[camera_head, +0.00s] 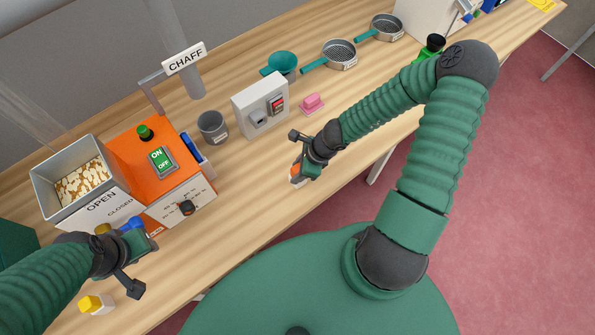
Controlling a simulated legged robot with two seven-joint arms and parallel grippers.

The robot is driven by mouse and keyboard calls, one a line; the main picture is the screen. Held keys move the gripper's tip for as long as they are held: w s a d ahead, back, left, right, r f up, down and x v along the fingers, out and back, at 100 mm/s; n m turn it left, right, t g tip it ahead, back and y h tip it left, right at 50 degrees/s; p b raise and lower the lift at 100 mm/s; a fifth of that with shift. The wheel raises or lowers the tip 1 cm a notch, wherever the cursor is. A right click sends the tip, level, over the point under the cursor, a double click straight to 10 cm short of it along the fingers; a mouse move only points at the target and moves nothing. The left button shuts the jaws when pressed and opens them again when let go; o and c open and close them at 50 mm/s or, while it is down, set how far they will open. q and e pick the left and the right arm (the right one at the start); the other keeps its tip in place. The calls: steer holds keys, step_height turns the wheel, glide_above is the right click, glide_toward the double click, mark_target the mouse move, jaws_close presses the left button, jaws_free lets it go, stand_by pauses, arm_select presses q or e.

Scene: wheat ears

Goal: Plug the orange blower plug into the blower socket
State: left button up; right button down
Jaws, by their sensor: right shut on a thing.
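The orange plug (296,173) is at the tip of my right gripper (299,170), which is shut on it, above the wooden bench near its front edge. Only a small part of the plug shows. A white box (248,104) stands behind and left of it, with a dark socket (258,120) and a red switch on its front. The plug and the socket are apart. My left gripper (148,243) is at the lower left, in front of the orange machine. Whether its jaws are open is not clear.
The orange machine (131,153) with an ON/OFF switch and grain tray (45,198) stands left. A grey cup (212,128), pink block (312,103), teal funnel (282,65) and sieves (339,54) stand around the white box. Bare bench lies between the plug and the box.

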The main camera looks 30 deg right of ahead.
step_height(320, 180, up, 4)
steer(key=p, duration=0.4)
steer(key=shift+d+r+p, duration=0.1)
steer(key=shift+r+p, duration=0.15)
steer(key=shift+p, duration=0.05)
steer(key=b, duration=0.1)
steer(key=s+f+b, duration=0.1)
steer(key=shift+a+f+b, duration=0.2)
steer(key=shift+f+b, duration=0.05)
steer(key=shift+b, duration=0.15)
steer(key=s+a+r+p, duration=0.1)
steer(key=s+a+p, duration=0.2)
steer(key=s+p, duration=0.3)
steer(key=s+a+r+p, duration=0.1)
steer(key=s+a+p, duration=0.2)
steer(key=s+p, duration=0.3)
steer(key=shift+s+a+r+p, duration=0.25)
steer(key=shift+s+a+p, duration=0.15)
steer(key=shift+s, duration=0.3)
